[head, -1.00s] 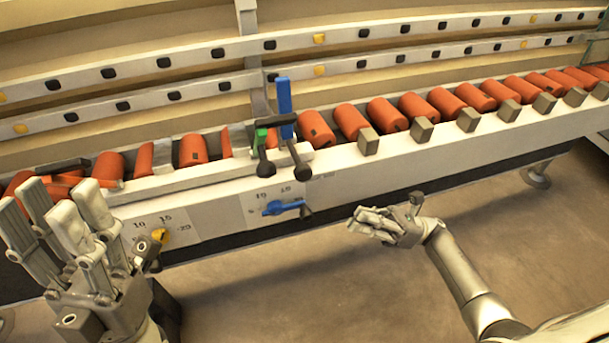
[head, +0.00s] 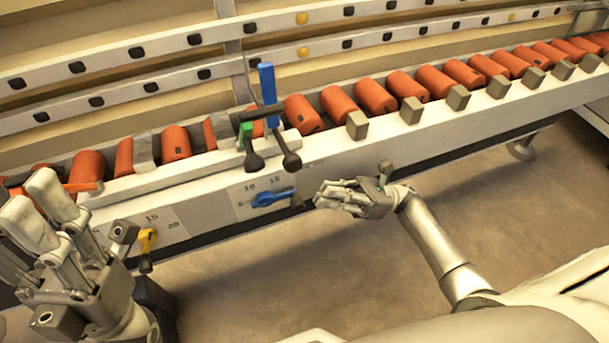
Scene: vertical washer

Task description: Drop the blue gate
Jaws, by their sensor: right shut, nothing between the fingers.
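The blue gate (head: 267,86) is an upright blue bar on the rail of the conveyor, standing tall. A black-knobbed lever with a green part (head: 248,146) is just left of it. A blue knob (head: 270,199) on the front panel lies below the gate. My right gripper (head: 328,197) is shut and empty, in front of the rail, right of the blue knob and apart from it and the gate. My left gripper (head: 22,212) is at the lower left, fingers raised and apart; its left fingers are partly cut off by the frame edge.
A row of orange cylinders (head: 376,97) lies along the channel, with grey blocks (head: 458,97) on its front edge. A yellow knob (head: 147,240) is on the panel near my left gripper. The floor (head: 330,265) in front is clear.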

